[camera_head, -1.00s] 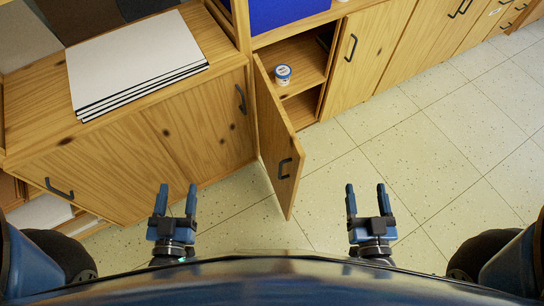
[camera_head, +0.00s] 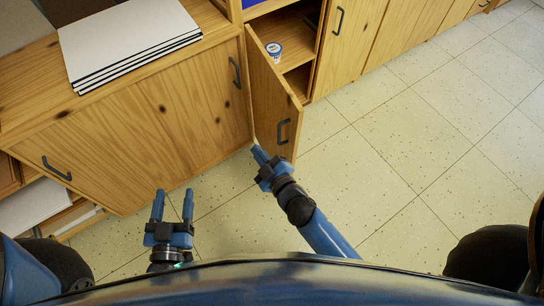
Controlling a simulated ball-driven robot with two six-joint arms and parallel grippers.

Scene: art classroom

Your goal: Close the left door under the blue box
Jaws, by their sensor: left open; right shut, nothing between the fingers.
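The left door (camera_head: 270,95) under the blue box (camera_head: 259,3) stands open, swung out from the cabinet, with its dark handle (camera_head: 283,132) on the face toward me. Only a sliver of the blue box shows at the top edge. My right gripper (camera_head: 258,150) is shut and empty, reaching up and left. Its tip overlaps the lower part of the door near the hinge side; whether it touches, I cannot tell. My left gripper (camera_head: 173,192) is open and empty, left of the door, in front of the neighbouring cabinet.
A small white and blue cup (camera_head: 274,49) stands on the shelf inside the open compartment. A closed door (camera_head: 345,50) is to the right. White boards (camera_head: 130,40) lie on the left cabinet's top (camera_head: 25,105). Tiled floor (camera_head: 430,130) is clear at right.

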